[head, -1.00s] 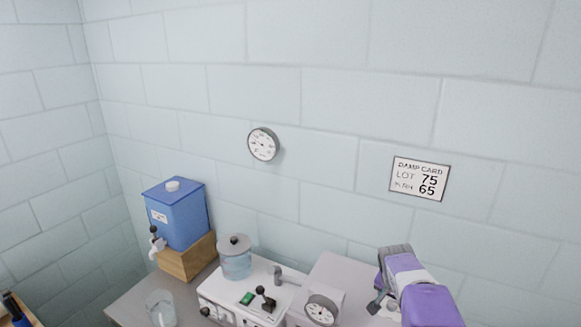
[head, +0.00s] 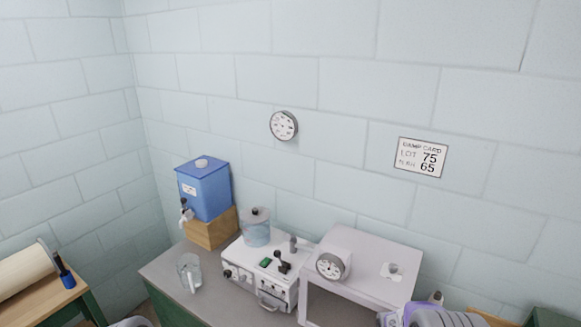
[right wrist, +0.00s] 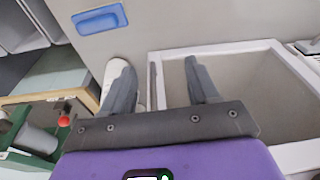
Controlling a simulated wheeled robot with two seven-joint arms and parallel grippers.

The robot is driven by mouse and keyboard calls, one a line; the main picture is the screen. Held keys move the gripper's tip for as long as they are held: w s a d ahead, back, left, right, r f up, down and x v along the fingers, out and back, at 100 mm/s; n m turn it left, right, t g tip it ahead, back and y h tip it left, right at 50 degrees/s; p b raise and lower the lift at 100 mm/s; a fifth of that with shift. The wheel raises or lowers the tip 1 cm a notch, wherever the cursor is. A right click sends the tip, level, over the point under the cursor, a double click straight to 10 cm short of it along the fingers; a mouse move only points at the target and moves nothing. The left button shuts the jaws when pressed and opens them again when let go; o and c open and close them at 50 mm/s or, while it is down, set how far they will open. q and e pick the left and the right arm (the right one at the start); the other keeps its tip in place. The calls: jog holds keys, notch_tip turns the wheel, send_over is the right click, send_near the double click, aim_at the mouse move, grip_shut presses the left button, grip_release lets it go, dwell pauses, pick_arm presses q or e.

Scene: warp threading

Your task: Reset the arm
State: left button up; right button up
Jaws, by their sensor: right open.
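My right arm (head: 435,316), purple, shows only at the bottom right edge of the head view. Its fingers are not visible there. A pale framed box or opening (right wrist: 158,110) lies beyond and beside the right finger. My left gripper is not in view.
A grey counter (head: 165,275) carries a blue tank (head: 204,190) on a wooden block (head: 210,232), a glass jug (head: 189,272), a white machine (head: 240,262) with a lidded jar (head: 256,228), and a white cabinet (head: 365,256) with a dial. A roll (head: 25,270) lies far left.

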jog(key=s+a+f+n+g+y, duration=0.1)
jog(key=s+a+f+n+y, duration=0.15)
jog(key=s+a+f, duration=0.75)
jog(key=s+a+f+y, duration=0.1)
jog(key=s+a, duration=0.2)
jog(key=s, duration=0.4)
jog(key=s+a+f+y, duration=0.2)
jog(key=s+a, duration=0.1)
jog(key=s, duration=0.3)
notch_tip(320, 180, down, 18)
jog(key=w+b, duration=0.1)
jog(key=b, duration=1.7)
jog(key=shift+d+r, duration=0.15)
jog(key=shift+d, duration=0.05)
